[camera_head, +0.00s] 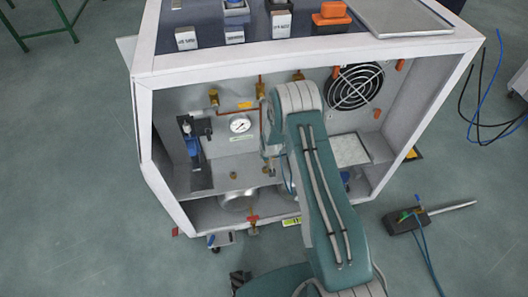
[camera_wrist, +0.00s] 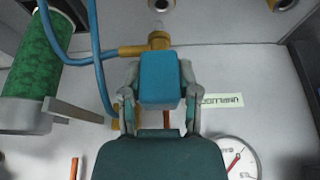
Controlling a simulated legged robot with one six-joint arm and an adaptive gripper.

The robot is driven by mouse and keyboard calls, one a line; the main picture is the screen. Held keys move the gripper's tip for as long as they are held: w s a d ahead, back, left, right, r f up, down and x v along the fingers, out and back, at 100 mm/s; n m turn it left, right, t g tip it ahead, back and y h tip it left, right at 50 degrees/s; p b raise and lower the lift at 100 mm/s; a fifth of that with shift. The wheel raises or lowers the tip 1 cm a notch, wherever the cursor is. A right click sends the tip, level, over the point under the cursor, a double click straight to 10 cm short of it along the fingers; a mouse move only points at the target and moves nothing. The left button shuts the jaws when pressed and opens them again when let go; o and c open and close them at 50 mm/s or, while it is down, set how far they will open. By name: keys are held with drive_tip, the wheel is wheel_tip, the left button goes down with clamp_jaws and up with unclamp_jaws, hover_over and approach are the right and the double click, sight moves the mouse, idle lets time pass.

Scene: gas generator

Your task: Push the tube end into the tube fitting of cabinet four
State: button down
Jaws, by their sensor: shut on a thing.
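In the wrist view my gripper (camera_wrist: 160,88) has its two grey fingers closed on the sides of a blue block (camera_wrist: 162,78). Just beyond the block is a brass elbow piece (camera_wrist: 158,41) with a pale tip. A blue tube (camera_wrist: 97,55) curves up on the left, and a blue line runs across to this brass piece. Whether the block and brass piece are joined is unclear. In the head view my arm reaches into the open white cabinet (camera_head: 150,62) and hides most of the gripper. I cannot tell which fitting is cabinet four's.
A green cylinder (camera_wrist: 30,55) with a grey lever (camera_wrist: 75,110) stands close on the left in the wrist view. A round gauge (camera_wrist: 238,158) is at lower right. In the head view, brass fittings (camera_head: 214,98) and a black fan (camera_head: 355,86) line the cabinet's back.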

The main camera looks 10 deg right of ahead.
drive_tip(key=shift+d+f, duration=0.4)
drive_tip(key=shift+f, duration=0.15)
drive_tip(key=shift+a+f, duration=0.2)
drive_tip(key=shift+a, duration=0.85)
drive_tip(key=shift+d, duration=0.7)
drive_tip(key=shift+a, duration=0.6)
drive_tip(key=shift+d, duration=0.2)
drive_tip(key=shift+d, duration=0.35)
drive_tip(key=shift+a, duration=0.15)
